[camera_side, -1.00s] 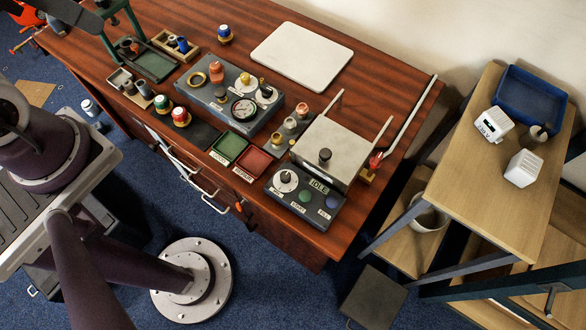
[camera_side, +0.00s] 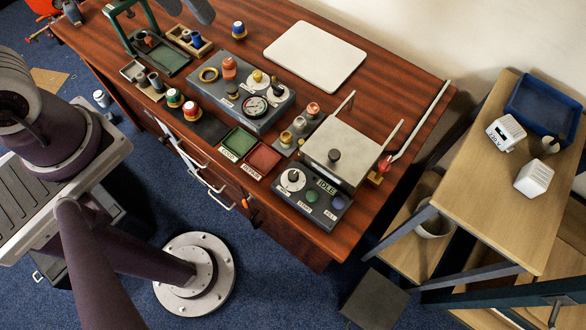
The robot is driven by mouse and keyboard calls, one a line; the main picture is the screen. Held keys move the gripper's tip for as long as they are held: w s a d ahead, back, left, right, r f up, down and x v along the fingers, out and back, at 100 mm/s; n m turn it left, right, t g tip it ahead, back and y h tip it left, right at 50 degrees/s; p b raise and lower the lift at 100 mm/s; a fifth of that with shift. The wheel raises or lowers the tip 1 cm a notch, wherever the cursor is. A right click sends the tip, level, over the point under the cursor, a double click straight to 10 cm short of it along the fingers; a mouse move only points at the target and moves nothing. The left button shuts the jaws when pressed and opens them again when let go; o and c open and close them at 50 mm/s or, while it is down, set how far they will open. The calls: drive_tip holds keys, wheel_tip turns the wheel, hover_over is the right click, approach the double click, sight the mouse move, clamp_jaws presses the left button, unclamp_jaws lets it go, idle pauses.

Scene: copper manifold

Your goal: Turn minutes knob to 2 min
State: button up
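The control box (camera_side: 340,208) sits at the front right of the wooden table, with a small display reading IDLE (camera_side: 326,187). The minutes knob, a dark knob on a round white dial (camera_side: 286,184), is at the box's left end. Its pointer and the dial's numbers are too small to read. A green button (camera_side: 312,196) and a blue-grey button (camera_side: 337,203) are to its right. Dark grey rounded parts, likely of my arm, hang at the top left edge, far from the knob. No fingertips of my gripper show.
A pale plate press (camera_side: 350,150) with raised handles stands right behind the knob. Green (camera_side: 238,142) and red (camera_side: 262,159) trays lie to its left. A gauge panel (camera_side: 225,90) and several small pots stand farther left. A white board (camera_side: 315,55) lies at the back.

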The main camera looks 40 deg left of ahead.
drive_tip(key=w+d+f+n+g, duration=0.2)
drive_tip(key=w+d+f, duration=0.3)
drive_tip(key=d+f, duration=0.4)
drive_tip(key=n+g, duration=0.2)
drive_tip(key=n, duration=0.1)
hover_over(293, 175)
wheel_tip(293, 175, down, 20)
drive_tip(key=shift+r, duration=0.15)
wheel_tip(293, 175, down, 7)
drive_tip(key=shift+r, duration=0.15)
clamp_jaws()
